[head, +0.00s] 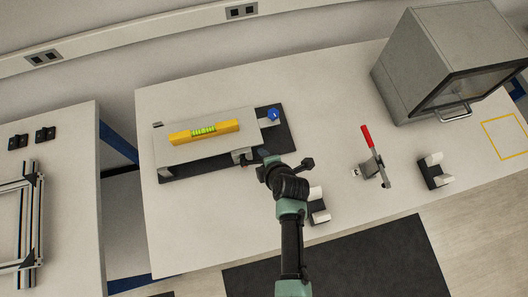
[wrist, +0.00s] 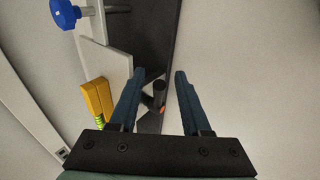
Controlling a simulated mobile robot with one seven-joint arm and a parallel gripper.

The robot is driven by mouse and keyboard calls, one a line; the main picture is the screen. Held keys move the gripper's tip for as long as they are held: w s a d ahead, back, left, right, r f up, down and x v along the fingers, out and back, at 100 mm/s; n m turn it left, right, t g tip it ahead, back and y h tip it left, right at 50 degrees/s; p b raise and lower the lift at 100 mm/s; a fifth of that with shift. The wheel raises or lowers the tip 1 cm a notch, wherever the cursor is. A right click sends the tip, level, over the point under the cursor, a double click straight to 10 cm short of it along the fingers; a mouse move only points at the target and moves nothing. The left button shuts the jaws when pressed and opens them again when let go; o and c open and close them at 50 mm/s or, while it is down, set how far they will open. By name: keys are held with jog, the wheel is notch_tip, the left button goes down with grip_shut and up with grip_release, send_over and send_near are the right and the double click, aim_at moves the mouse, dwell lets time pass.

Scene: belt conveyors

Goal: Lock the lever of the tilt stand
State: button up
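The tilt stand has a black base (head: 285,143) and a pale plate (head: 170,152) bearing a yellow spirit level (head: 204,132). A blue knob (head: 273,114) is at its far right corner; it also shows in the wrist view (wrist: 65,14). My gripper (head: 268,163) is at the stand's front right corner. In the wrist view, its blue fingers (wrist: 160,75) are open. A dark, round-ended lever (wrist: 160,92) with an orange spot beside it shows between them, with gaps on both sides. I cannot tell its depth relative to the fingertips.
Right of my gripper stand a red-handled clamp (head: 370,150) and a black-and-white block (head: 435,171). Another such block (head: 318,208) is beside my arm. A grey cabinet (head: 430,60) is at the back right. The table (head: 335,110) is clear between stand and cabinet.

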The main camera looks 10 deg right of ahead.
jog(key=b+v, duration=0.2)
jog(key=v, duration=1.1)
dwell(0.6)
jog(key=w+a+r+m+t+b, duration=0.3)
jog(key=w+r+m+t, duration=0.15)
jog(key=w+r, duration=0.8)
jog(key=w+a+r+m+t+b, duration=0.1)
jog(key=w+r+m+t, duration=0.15)
jog(key=r, duration=0.65)
jog(key=w+a+r+m+t+b, duration=0.1)
jog(key=w+r+m+t, duration=0.2)
jog(key=r, duration=0.6)
jog(key=s+a+r+m+t+b, duration=0.1)
jog(key=s+r+m+t, duration=0.1)
jog(key=r, duration=0.7)
jog(key=s+a+r+m+t+b, duration=0.1)
jog(key=s+r+m+t, duration=0.2)
jog(key=r, duration=0.6)
jog(key=s+a+r+m+t+h+b, duration=0.1)
jog(key=s+r+m+t, duration=0.2)
jog(key=r, duration=0.7)
jog(key=s+t, duration=0.2)
jog(key=s, duration=0.1)
jog(key=shift+s+a, duration=0.25)
